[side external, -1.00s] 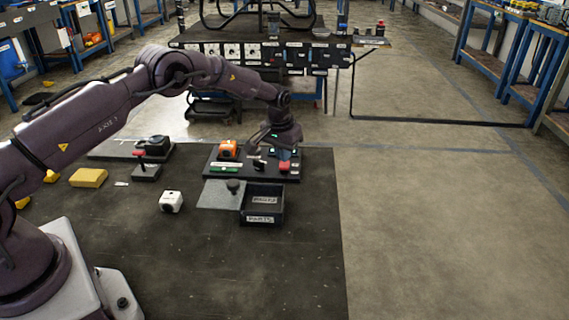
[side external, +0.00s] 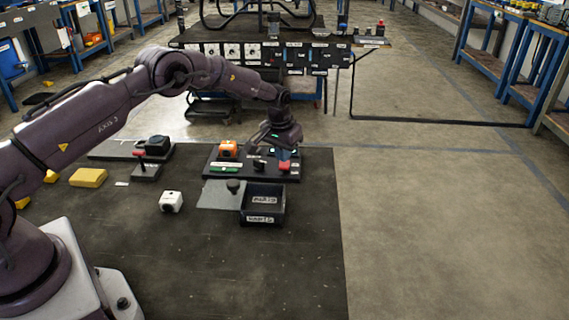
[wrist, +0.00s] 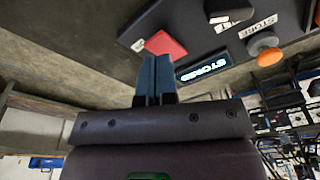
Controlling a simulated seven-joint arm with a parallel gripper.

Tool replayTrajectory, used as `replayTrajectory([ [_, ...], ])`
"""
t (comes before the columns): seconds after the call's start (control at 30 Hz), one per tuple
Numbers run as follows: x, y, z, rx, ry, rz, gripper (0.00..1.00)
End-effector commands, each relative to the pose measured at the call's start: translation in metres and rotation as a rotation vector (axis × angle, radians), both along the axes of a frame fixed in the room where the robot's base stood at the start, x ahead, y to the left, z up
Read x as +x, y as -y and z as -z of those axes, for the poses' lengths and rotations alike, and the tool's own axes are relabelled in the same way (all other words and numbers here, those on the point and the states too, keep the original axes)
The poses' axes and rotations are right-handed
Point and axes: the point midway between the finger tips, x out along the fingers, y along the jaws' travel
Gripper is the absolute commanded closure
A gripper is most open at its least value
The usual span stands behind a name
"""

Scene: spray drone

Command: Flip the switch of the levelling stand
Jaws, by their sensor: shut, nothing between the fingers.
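A dark base plate (side external: 225,173) on the mat carries several controls. No readable label names it as the levelling stand. At its right end is a red part (side external: 285,166), which also shows in the wrist view (wrist: 168,45). Beside it in the wrist view is a lit display (wrist: 204,67) reading "STORED" and a label with "STORE" on it. My gripper (side external: 284,155) is over the right end of the plate, its blue fingers (wrist: 157,62) shut and empty. The fingertips are close to the red part; I cannot tell whether they touch it.
An open dark bin (side external: 263,218) and a grey plate with a knob (side external: 220,196) lie in front. A white cube (side external: 171,202) and yellow block (side external: 88,178) lie left. The front mat is clear.

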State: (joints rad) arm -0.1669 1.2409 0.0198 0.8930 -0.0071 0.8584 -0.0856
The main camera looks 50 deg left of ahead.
Motion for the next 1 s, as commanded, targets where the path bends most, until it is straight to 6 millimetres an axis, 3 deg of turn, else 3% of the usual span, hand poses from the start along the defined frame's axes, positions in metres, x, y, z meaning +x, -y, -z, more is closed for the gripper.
replayTrajectory([
  [1.0, 0.0002, 0.0, 0.0092, 0.0, 0.0, 0.0, 1.0],
])
